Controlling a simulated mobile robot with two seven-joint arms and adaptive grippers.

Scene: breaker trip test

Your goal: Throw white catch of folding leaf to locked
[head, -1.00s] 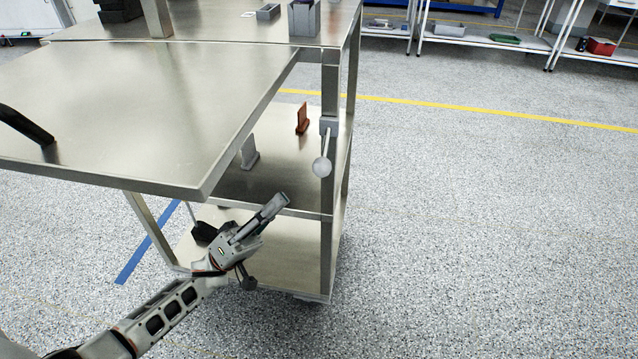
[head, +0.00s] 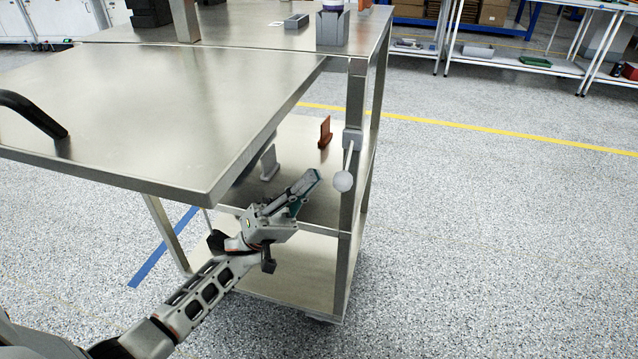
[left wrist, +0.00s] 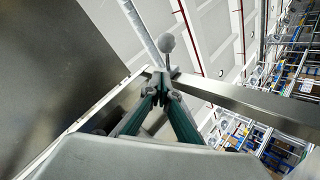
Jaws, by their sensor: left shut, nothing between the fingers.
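The white catch (head: 344,180) is a short lever with a round knob on a grey block (head: 352,139) at the cart's near right post. Its knob hangs down. The knob (left wrist: 167,42) also shows in the left wrist view, beyond the fingertips. The folding leaf (head: 150,110) is a metal panel standing out level from the cart top. My left gripper (head: 314,178) is shut and empty, just left of the knob and apart from it. Its fingertips (left wrist: 160,90) meet in the left wrist view. My right gripper is not in view.
The cart's post (head: 350,220) stands right beside my left gripper. A black handle (head: 35,112) is on the leaf. A brown bracket (head: 325,132) and a grey bracket (head: 269,162) stand on the middle shelf (head: 300,150). The floor right of the cart is clear.

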